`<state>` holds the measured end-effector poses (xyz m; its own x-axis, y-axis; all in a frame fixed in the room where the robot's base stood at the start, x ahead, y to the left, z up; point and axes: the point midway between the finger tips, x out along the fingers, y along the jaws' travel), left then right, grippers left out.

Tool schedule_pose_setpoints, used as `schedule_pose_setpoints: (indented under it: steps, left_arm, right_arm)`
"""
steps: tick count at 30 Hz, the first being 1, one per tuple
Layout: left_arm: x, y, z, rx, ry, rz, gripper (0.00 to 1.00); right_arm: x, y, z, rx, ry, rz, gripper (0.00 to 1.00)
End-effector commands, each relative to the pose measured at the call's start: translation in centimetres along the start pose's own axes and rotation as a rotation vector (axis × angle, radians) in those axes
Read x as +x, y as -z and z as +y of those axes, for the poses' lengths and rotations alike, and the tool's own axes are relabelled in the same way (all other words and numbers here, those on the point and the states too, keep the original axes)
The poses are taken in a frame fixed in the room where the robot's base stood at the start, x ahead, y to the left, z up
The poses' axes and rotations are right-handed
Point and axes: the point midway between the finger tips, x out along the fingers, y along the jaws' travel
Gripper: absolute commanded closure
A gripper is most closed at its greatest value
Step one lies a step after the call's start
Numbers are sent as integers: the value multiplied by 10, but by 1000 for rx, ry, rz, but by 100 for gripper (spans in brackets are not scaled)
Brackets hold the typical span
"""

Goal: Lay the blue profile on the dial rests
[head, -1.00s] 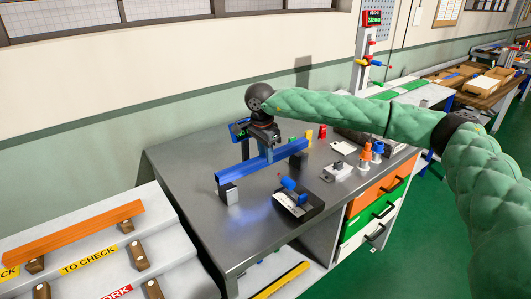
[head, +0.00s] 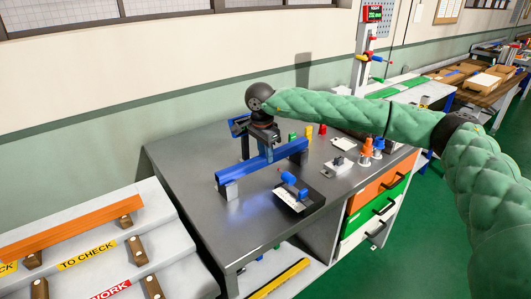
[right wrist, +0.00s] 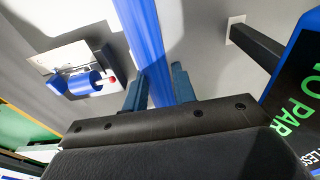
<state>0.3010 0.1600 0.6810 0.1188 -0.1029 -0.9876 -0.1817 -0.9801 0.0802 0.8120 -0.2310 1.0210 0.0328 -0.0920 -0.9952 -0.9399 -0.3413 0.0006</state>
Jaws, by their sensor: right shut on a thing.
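The long blue profile (head: 240,168) runs diagonally above the grey bench in the head view. My right gripper (head: 266,152) is shut on it near its middle, from above; its fingers also show on either side of the profile (right wrist: 148,35) in the right wrist view. A pale block-like rest (head: 229,191) shows under the profile's near left end. The far right end is over another rest, mostly hidden. I cannot tell whether the profile touches the rests. A screen (right wrist: 300,95) beside it reads "NO PAR…", cut off by the frame. My left gripper is out of view.
A dark plate with a blue cylinder (head: 289,179) stands close in front of the profile. Orange cones (head: 366,148) and small coloured blocks (head: 308,130) stand farther right. An orange profile (head: 75,228) lies on the "TO CHECK" rack at left. The bench's left part is clear.

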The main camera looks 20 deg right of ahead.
Motion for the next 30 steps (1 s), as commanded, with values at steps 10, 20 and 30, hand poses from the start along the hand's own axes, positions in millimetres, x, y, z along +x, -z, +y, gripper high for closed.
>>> schedule_pose_setpoints:
  steps: [10, 20, 30]
  left_arm:
    - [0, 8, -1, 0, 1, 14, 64]
    - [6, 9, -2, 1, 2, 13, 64]
    - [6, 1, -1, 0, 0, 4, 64]
  right_arm:
    - [0, 0, 0, 0, 1, 0, 100]
    - [4, 0, 0, 0, 1, 0, 100]
    - [5, 0, 0, 0, 1, 0, 48]
